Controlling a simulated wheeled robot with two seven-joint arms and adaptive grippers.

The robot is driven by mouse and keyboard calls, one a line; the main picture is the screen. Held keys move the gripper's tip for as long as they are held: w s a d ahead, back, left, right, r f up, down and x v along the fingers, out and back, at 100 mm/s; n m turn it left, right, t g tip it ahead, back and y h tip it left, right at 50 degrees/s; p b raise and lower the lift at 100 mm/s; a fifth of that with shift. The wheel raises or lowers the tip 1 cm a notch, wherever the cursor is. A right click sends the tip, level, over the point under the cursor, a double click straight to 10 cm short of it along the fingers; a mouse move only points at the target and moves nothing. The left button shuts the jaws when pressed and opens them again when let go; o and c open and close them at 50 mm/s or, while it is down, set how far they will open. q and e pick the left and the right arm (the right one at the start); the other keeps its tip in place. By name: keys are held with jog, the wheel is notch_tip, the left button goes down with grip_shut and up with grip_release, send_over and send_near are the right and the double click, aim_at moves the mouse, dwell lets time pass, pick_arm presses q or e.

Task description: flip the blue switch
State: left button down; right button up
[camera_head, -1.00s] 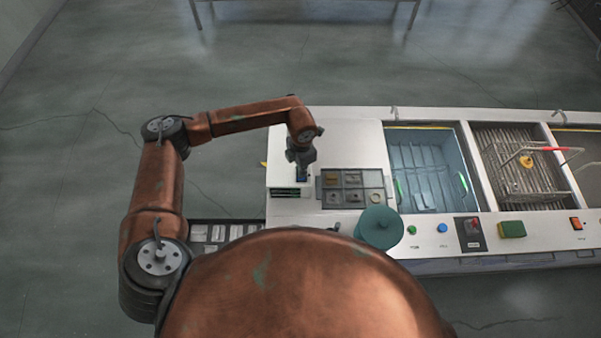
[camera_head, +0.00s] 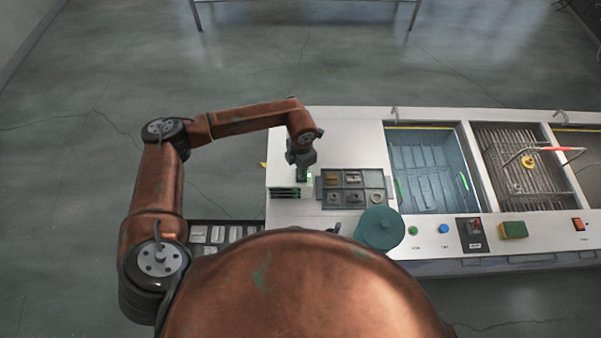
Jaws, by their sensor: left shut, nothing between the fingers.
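My left gripper (camera_head: 303,168) is shut and empty, pointing down over the white box-like unit at the left end of the bench. A small green patch (camera_head: 308,175) shows right at its fingertips; most of what lies under them is hidden by the gripper. I cannot make out a blue switch there. A round blue button (camera_head: 443,229) sits on the front panel, well to the right of the gripper. My right gripper is not in view.
A dark parts tray (camera_head: 331,207) lies just right of the gripper. Farther right are a teal cylinder (camera_head: 379,229), a green button (camera_head: 413,231), a dark panel with a red knob (camera_head: 472,233), a sponge (camera_head: 514,230), a water tank (camera_head: 430,205) and a wire basket (camera_head: 535,180).

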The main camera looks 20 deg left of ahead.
pick_arm(q)
jog(key=shift+r, duration=0.1)
jog(key=shift+r+p, duration=0.85)
jog(key=shift+r, duration=1)
jog(key=shift+r+p, duration=0.55)
jog(key=shift+r, duration=1)
